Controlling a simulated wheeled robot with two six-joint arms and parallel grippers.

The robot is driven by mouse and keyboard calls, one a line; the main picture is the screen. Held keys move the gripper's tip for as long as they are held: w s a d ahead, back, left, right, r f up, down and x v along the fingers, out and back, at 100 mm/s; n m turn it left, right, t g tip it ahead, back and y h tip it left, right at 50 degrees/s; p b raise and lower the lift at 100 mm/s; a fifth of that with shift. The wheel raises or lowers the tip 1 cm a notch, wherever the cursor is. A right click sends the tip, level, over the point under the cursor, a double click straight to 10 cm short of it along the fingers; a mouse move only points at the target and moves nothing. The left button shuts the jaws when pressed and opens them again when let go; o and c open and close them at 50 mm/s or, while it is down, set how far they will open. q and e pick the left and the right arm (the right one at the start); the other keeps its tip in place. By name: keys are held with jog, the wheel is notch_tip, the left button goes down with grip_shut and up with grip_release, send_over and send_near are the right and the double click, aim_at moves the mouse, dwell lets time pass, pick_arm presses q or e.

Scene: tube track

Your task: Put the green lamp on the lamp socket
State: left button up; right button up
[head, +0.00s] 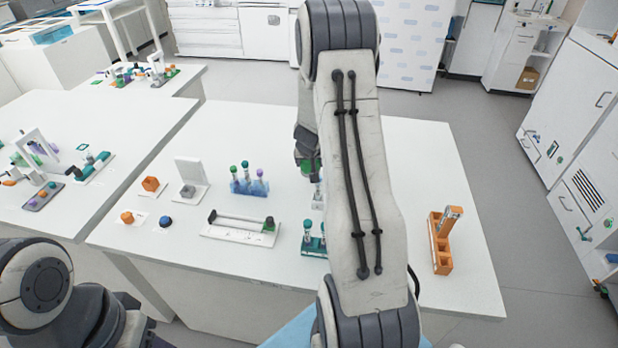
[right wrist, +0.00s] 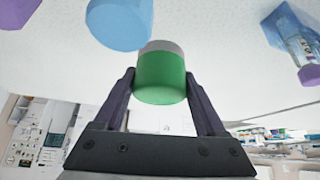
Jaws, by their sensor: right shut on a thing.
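My right arm reaches across the middle of the head view, and its dark gripper (head: 306,148) hangs over the table's middle. In the right wrist view the gripper (right wrist: 160,82) is shut on the green lamp (right wrist: 160,78), a short green cylinder with a grey end. Green also shows at the gripper in the head view (head: 304,164). I cannot make out the lamp socket for certain; my right arm hides part of the table. My left arm shows at the lower left, but its gripper is not in view.
A blue rack (head: 243,187) with capped tubes stands left of the right gripper. An orange holder (head: 440,243) stands at right. The table's far right is clear.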

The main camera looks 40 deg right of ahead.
jog(key=shift+a+f+b, duration=0.2)
jog(key=shift+f+b, duration=1.3)
jog(key=shift+f, duration=0.55)
jog(key=shift+f, duration=0.15)
jog(key=o, duration=1.4)
jog(key=shift+c, duration=0.2)
jog(key=p+v, duration=0.4)
jog(key=v, duration=0.8)
jog(key=shift+p, duration=0.4)
